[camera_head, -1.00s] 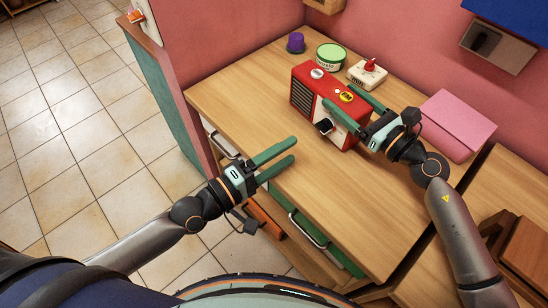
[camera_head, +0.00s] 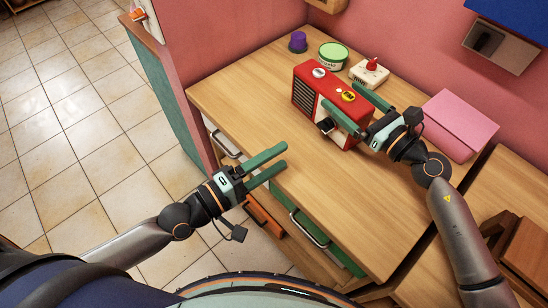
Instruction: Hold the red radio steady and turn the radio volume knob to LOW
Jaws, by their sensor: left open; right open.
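The red radio (camera_head: 328,88) stands on the wooden counter, with a speaker grille and a black knob (camera_head: 326,125) on its front and round stickers on top. My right gripper (camera_head: 350,105) is open at the radio's right end, one finger in front and one behind. Whether its fingers touch the radio I cannot tell. My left gripper (camera_head: 275,165) is open and empty over the counter's front edge, left of and nearer than the knob. The knob's markings are too small to read.
Behind the radio stand a purple item (camera_head: 298,42), a green tub (camera_head: 333,55) and a white device with a red top (camera_head: 369,72). A pink box (camera_head: 459,125) lies to the right. The wooden counter (camera_head: 350,205) is clear in front of the radio.

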